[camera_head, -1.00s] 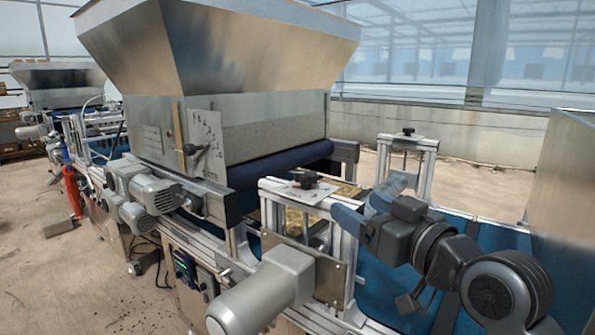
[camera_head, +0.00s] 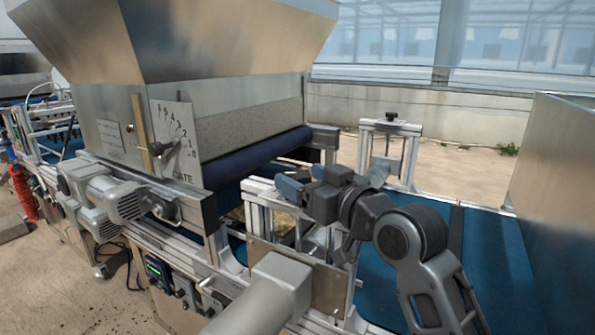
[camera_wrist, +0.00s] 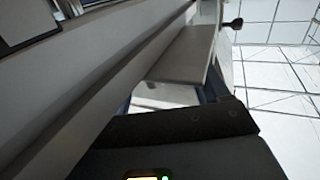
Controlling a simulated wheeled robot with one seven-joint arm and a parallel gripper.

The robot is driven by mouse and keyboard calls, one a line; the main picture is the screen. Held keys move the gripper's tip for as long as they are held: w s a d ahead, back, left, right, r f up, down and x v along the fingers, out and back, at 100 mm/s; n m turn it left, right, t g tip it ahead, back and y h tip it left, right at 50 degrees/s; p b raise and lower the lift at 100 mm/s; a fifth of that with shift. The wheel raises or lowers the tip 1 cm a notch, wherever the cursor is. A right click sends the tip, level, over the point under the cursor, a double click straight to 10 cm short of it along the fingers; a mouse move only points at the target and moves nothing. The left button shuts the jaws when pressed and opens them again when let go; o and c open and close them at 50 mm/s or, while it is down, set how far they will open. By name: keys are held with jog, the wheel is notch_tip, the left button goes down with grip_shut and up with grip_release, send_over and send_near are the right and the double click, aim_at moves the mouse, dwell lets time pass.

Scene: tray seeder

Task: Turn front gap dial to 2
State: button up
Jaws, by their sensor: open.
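My gripper (camera_head: 287,184), with blue fingertips, is open over the top of the near aluminium frame (camera_head: 258,212) of the roller stand. A black knob on a marked plate was seen there earlier; my gripper and wrist now cover it in the head view, so its setting cannot be read. I cannot tell whether the fingers touch the knob. A similar black knob (camera_head: 391,116) tops the far frame (camera_head: 408,128).
A hopper (camera_head: 190,45) carries a separate numbered GATE dial plate (camera_head: 185,115) with a black pointer knob (camera_head: 158,149). A grey motor (camera_head: 265,297) sticks out below the near frame. The blue belt (camera_head: 490,255) runs to the right towards a metal bin (camera_head: 565,190).

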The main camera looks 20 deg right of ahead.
jog(key=shift+x, duration=1.05)
jog(key=c, duration=0.9)
